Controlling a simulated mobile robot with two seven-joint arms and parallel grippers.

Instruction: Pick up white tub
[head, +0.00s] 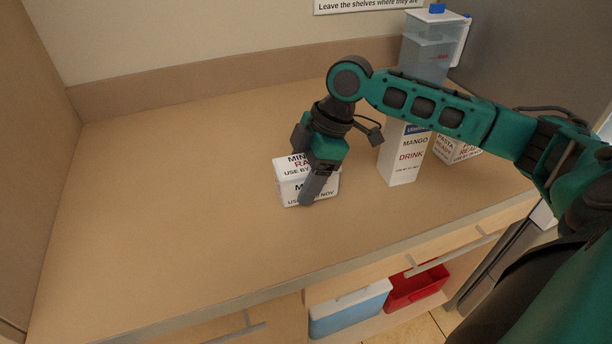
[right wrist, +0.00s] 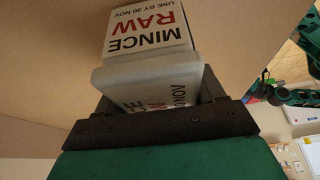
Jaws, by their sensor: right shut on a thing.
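The white tub (head: 291,190) is box-shaped, with black and red print on its top and front faces. In the head view it is upright at the middle of the wooden counter and seems to rest on it. My right gripper (head: 318,186) comes down over its right part and is shut on it, one finger across the front face and hiding some print. In the right wrist view the tub (right wrist: 150,42) sits between the fingers of the right gripper (right wrist: 158,92), and its label reads MINCE RAW. My left gripper is in neither view.
A mango drink carton (head: 402,160) stands right of the tub, with a pasta box (head: 462,151) beyond it. A water jug (head: 428,58) stands at the back right. The counter's left side (head: 160,190) is clear. Blue (head: 350,312) and red (head: 416,287) bins sit below.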

